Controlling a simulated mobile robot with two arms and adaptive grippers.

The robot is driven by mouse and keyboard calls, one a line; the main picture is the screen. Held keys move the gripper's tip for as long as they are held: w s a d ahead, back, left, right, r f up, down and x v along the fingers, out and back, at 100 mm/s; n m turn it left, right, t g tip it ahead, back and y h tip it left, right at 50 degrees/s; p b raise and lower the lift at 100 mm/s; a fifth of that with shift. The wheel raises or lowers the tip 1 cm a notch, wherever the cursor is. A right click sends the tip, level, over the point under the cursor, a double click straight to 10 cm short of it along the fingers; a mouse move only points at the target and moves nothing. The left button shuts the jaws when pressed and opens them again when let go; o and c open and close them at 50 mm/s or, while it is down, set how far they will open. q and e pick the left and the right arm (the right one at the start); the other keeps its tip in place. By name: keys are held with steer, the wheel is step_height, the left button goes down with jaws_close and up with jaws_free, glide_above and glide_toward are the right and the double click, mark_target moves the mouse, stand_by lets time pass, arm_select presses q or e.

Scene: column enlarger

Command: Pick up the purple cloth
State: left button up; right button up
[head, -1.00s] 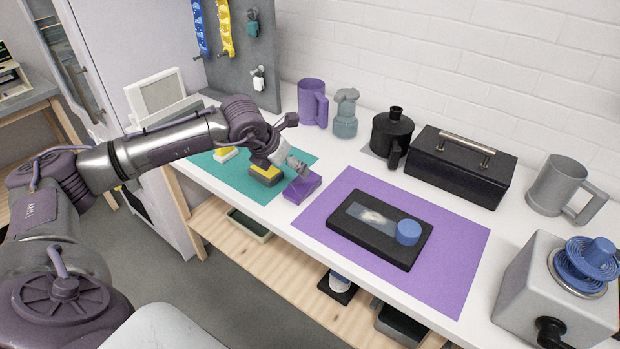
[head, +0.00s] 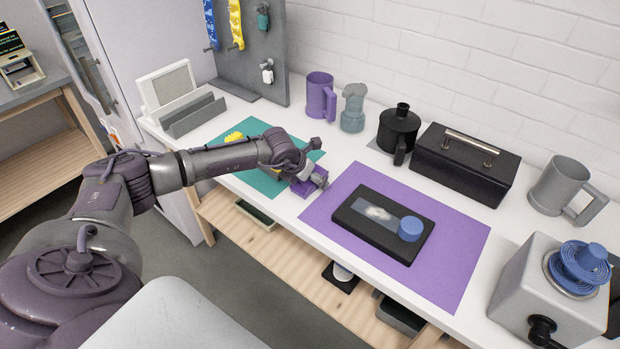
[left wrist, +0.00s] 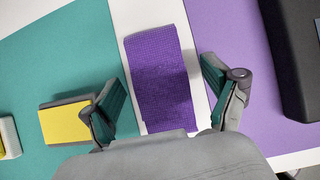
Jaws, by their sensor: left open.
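The purple cloth (left wrist: 160,75) lies folded in the left wrist view, on the white strip of table between the teal mat and the purple mat, partly over the teal mat's edge. In the head view the cloth (head: 308,188) is partly hidden by my left gripper (head: 310,184). In the left wrist view my left gripper (left wrist: 168,108) is open, one finger to each side of the cloth's near part, with nothing held. I cannot tell whether the fingers touch the table. My right gripper is not in view.
The teal mat (head: 257,178) holds a yellow-topped block (left wrist: 67,124) left of the gripper. The purple mat (head: 462,247) with a black tray (head: 375,242) lies to the right.

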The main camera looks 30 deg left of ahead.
arm_select(q)
steer(key=shift+s+r, duration=0.1)
steer(key=c, duration=1.3)
steer(key=shift+o, duration=0.2)
steer(key=shift+r+b, duration=0.3)
steer(key=shift+r, duration=0.15)
step_height(320, 180, up, 2)
steer(key=shift+r+b, duration=0.25)
steer(key=shift+b, duration=0.4)
steer(key=s+d+r+b, duration=0.1)
steer(key=d+r+b, duration=0.2)
steer(key=d+r, duration=0.4)
steer(key=d, duration=0.4)
steer(key=shift+d+r+b, duration=0.3)
steer(key=shift+d+b, duration=0.05)
steer(key=shift+b, duration=0.05)
